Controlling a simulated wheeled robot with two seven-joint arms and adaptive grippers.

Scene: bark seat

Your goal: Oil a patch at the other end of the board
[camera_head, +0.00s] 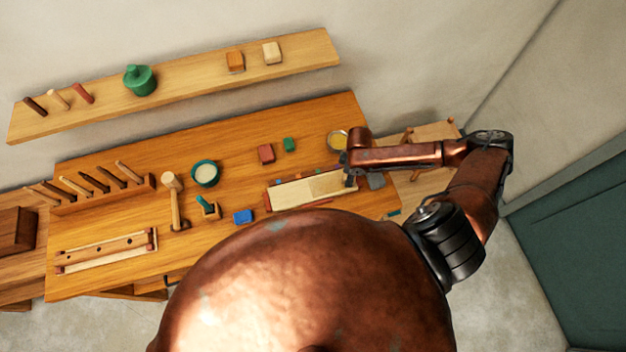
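My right gripper (350,181) points down at the board's right end, beside the dark patch. Its fingers are small and dark here, so I cannot tell whether they are open, shut or holding something. A small round dish with yellowish contents (337,140) stands behind the board, left of my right forearm. My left gripper is not in view.
Red (266,153), green (289,145) and blue (243,217) blocks lie around the board. A teal bowl (205,174), a mallet (174,200) and a tool rack (103,194) stand left on the workbench (135,220).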

